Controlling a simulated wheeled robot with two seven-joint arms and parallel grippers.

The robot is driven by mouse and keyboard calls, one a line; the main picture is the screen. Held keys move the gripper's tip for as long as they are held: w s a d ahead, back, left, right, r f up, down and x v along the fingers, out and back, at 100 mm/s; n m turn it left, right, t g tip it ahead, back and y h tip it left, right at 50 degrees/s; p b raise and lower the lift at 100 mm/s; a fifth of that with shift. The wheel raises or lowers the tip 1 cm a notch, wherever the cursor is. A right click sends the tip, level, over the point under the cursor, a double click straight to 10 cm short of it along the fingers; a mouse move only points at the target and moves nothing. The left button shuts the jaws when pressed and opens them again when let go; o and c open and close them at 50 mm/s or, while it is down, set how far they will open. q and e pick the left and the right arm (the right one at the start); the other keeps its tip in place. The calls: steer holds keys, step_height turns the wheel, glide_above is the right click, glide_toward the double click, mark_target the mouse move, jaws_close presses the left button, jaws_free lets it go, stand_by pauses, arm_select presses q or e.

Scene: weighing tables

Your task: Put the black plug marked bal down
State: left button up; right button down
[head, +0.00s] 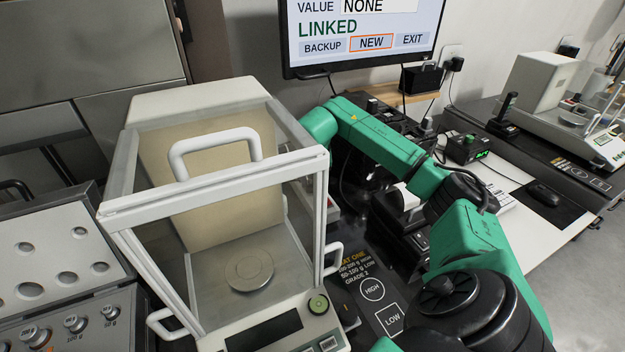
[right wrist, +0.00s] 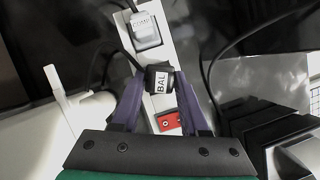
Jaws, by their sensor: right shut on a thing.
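In the right wrist view the black plug (right wrist: 158,80) has a white label reading BAL. My right gripper (right wrist: 159,76) is shut on it, with one purple finger on each side. The plug is over a pale power strip (right wrist: 166,48); I cannot tell whether it touches the strip or sits in a socket. In the head view my green right arm reaches behind the glass balance (head: 220,190), which hides the gripper and the plug. My left gripper is not in view.
A light grey plug (right wrist: 145,30) labelled COMP is on the strip above the black plug, and a red switch (right wrist: 168,121) is below it. Dark cables run close by on both sides. A monitor (head: 360,30) stands behind the arm.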

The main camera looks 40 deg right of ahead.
steer(key=shift+f, duration=0.15)
steer(key=shift+c, duration=2.1)
jaws_free()
steer(key=shift+r, duration=0.2)
steer(key=shift+a+r, duration=0.1)
steer(key=shift+r, duration=0.25)
steer(key=v, duration=1.1)
steer(key=shift+r, duration=0.2)
steer(key=shift+s+f, duration=0.1)
